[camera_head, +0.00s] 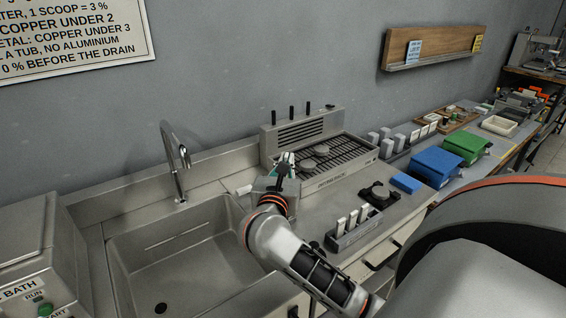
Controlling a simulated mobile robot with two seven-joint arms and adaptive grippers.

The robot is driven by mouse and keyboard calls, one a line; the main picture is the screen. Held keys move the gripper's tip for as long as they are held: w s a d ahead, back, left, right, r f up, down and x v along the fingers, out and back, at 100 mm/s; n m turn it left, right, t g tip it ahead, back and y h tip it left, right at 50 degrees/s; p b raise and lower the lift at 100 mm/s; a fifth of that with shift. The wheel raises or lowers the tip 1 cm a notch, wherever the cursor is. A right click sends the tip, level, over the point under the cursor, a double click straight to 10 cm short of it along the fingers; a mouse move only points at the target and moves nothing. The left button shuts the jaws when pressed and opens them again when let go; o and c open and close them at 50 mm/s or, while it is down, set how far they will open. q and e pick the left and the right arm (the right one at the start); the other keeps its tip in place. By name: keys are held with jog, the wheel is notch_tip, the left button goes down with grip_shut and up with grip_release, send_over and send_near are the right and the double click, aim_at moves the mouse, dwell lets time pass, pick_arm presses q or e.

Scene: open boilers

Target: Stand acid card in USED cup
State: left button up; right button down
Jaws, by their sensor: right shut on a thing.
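My right gripper (285,168) is over the counter between the sink and the drying rack, pointing away from me. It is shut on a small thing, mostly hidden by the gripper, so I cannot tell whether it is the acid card. A bit of white and green shows at the fingertips. I cannot make out a cup marked USED. Several white upright pieces stand in a grey holder (355,237) at the counter's front, with no readable labels. My left gripper is not in view.
The sink (185,258) with its tap (178,160) lies left of my right arm. The drying rack (325,162) stands just behind and right of the gripper. Blue (437,164) and green (467,146) bins stand farther right. A wall shelf (437,47) holds cards.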

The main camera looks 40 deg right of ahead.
jog(key=shift+f+b, duration=0.3)
jog(key=shift+f, duration=0.2)
jog(key=shift+f+b, duration=0.55)
jog(key=shift+f, duration=0.35)
jog(key=shift+f+b, duration=0.75)
jog(key=shift+f, duration=0.45)
jog(key=shift+f+b, duration=0.65)
jog(key=shift+b, duration=0.05)
jog(key=shift+f+b, duration=2)
jog(key=shift+f, duration=0.5)
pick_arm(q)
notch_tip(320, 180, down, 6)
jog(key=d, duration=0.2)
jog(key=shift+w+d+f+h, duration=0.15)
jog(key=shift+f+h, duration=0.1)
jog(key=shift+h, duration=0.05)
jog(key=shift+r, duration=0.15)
